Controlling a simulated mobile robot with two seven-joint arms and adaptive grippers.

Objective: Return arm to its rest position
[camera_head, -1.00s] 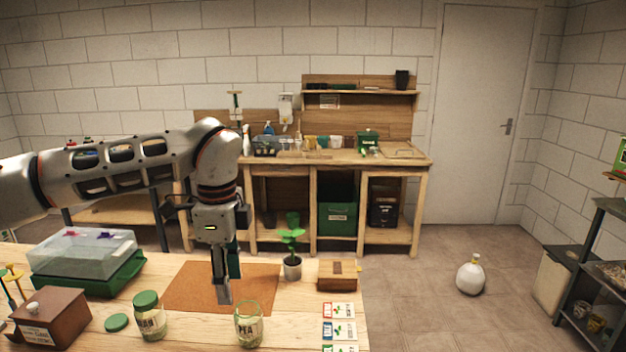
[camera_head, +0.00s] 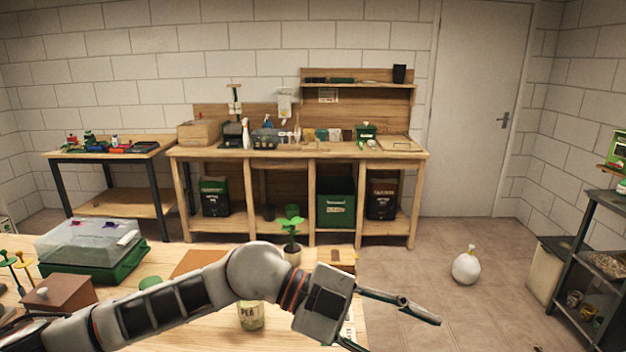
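My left arm (camera_head: 180,304) comes in from the left and stretches low across the front of the near table. My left gripper (camera_head: 394,334) points to the right and toward the viewer, past the table's right edge. Its fingers are spread apart with nothing seen between them; the lower finger is partly cut off by the bottom of the picture. My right gripper is not in view.
On the near table are a propagator (camera_head: 90,249), a brown box (camera_head: 68,293), a potted seedling (camera_head: 292,254), a PEA jar (camera_head: 251,317) and a wooden box (camera_head: 342,259). My arm hides much of the mat (camera_head: 200,263).

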